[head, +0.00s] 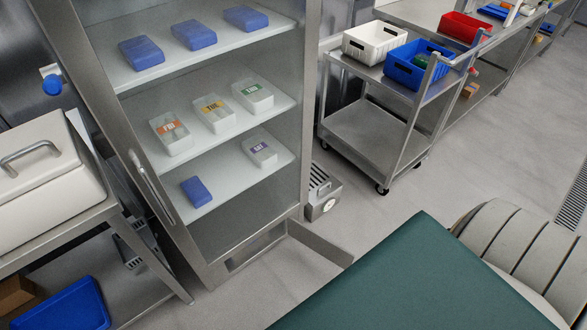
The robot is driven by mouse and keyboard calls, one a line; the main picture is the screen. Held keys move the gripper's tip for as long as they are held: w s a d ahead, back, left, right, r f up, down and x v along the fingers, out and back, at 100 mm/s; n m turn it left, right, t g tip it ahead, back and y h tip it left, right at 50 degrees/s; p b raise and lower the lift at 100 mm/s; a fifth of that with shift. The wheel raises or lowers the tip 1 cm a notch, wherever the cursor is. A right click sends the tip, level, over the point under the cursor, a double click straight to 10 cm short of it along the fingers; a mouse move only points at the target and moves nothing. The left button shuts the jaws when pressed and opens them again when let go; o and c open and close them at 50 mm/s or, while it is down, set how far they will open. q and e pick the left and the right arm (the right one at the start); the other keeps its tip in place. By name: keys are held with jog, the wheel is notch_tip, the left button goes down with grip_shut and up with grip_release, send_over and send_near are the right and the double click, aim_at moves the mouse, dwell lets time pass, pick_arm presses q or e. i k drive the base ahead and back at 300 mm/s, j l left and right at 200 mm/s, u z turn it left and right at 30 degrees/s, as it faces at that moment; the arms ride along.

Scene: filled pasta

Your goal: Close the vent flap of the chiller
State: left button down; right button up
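The chiller (304,110) is a tall steel cabinet with lit white shelves, left of the middle in the head view. Its vent flap (322,244) is a narrow steel panel at the foot of the cabinet. The flap stands open, swung out from the right end of a low opening (258,246) in the chiller's base and reaching over the floor to the right. Neither of my grippers is in view.
A vented steel box (322,195) stands on the floor right of the chiller. A steel trolley (365,135) with a white crate (374,44) and a blue crate (418,66) stands beyond. A steel table (70,232) is at left.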

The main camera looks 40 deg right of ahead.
aim_at(341, 258)
jog(key=l+u, duration=0.5)
jog(key=k+l+u, duration=0.15)
jog(key=l+u, duration=0.35)
jog(key=k+l+u, duration=0.1)
jog(key=l, duration=0.4)
jog(key=k+l+u, duration=0.15)
jog(key=k+l, duration=0.15)
jog(key=l, duration=0.2)
jog(key=k+l+u, duration=0.1)
jog(key=k+l, duration=0.15)
jog(key=l, duration=0.2)
jog(key=k+l+u, duration=0.15)
jog(key=k+l, duration=0.15)
jog(key=l, duration=0.15)
jog(key=k+l+u, duration=0.1)
jog(key=k+l, duration=0.15)
jog(key=l, duration=0.2)
